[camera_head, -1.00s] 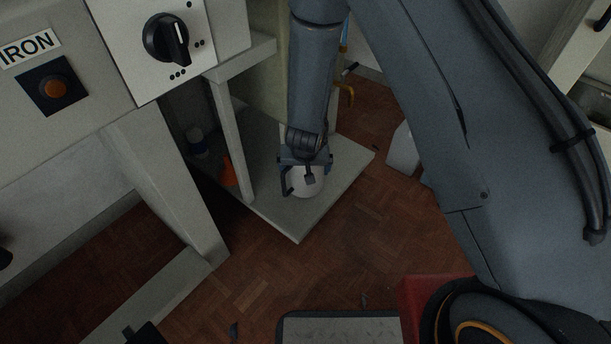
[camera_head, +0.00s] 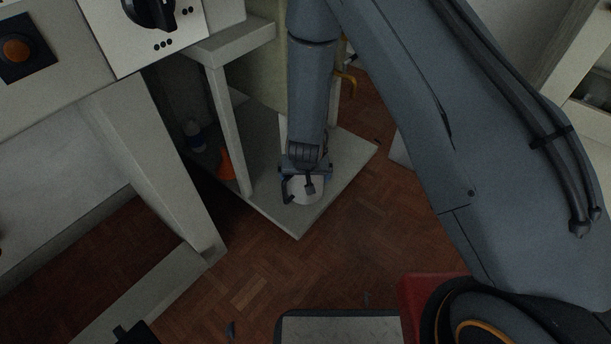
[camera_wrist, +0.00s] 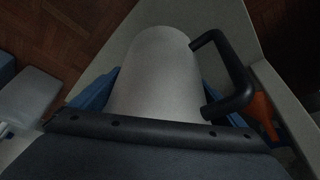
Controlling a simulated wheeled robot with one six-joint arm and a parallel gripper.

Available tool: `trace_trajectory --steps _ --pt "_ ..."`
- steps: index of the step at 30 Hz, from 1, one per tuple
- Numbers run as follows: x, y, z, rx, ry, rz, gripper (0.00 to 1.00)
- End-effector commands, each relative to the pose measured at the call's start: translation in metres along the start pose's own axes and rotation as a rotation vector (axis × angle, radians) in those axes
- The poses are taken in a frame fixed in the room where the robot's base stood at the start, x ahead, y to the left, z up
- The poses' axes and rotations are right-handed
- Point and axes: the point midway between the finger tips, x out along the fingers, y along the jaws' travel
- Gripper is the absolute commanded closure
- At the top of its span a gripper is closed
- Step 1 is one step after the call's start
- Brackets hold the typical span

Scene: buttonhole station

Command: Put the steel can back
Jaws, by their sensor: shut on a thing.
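The steel can (camera_wrist: 156,75) is a pale grey cylinder with a black loop handle (camera_wrist: 237,75) on its right side in the wrist view. My gripper (camera_wrist: 155,97) is shut on it, with blue fingers on both sides of the body. In the head view the can (camera_head: 303,192) shows as a light round shape under my gripper (camera_head: 306,176), over the front part of the low grey shelf (camera_head: 325,195). I cannot tell whether its base touches the shelf.
A shelf post (camera_head: 230,130) stands left of my gripper. Behind it are an orange object (camera_head: 226,164) and a white-and-blue container (camera_head: 194,135). A white box (camera_head: 401,152) stands on the parquet floor to the right.

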Motion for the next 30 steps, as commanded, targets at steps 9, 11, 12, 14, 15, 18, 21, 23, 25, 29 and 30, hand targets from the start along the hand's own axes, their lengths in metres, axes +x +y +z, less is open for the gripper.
trace_trajectory --steps 9,11,12,14,15,18,21,23,25,29,30 --pt "0.002 0.0 0.001 0.001 -0.001 0.0 0.0" --pt "0.002 0.0 0.001 0.001 -0.001 0.0 0.0" --pt "0.002 0.0 0.001 0.0 -0.001 0.0 0.0" --pt "0.001 0.0 0.0 0.0 0.0 0.0 0.0" --pt "-0.002 0.0 0.0 0.0 0.0 0.0 0.0" --pt "-0.013 0.0 0.0 0.0 -0.001 0.0 0.0" --pt "-0.032 0.0 -0.001 -0.001 0.001 -0.001 0.0" --pt "-0.045 0.0 -0.001 -0.001 0.0 0.0 0.0" --pt "-0.061 0.0 -0.001 0.0 0.001 -0.001 0.0" --pt "-0.086 0.0 -0.001 0.001 0.001 0.0 0.0" --pt "-0.093 0.0 -0.001 0.001 0.0 0.0 0.0"
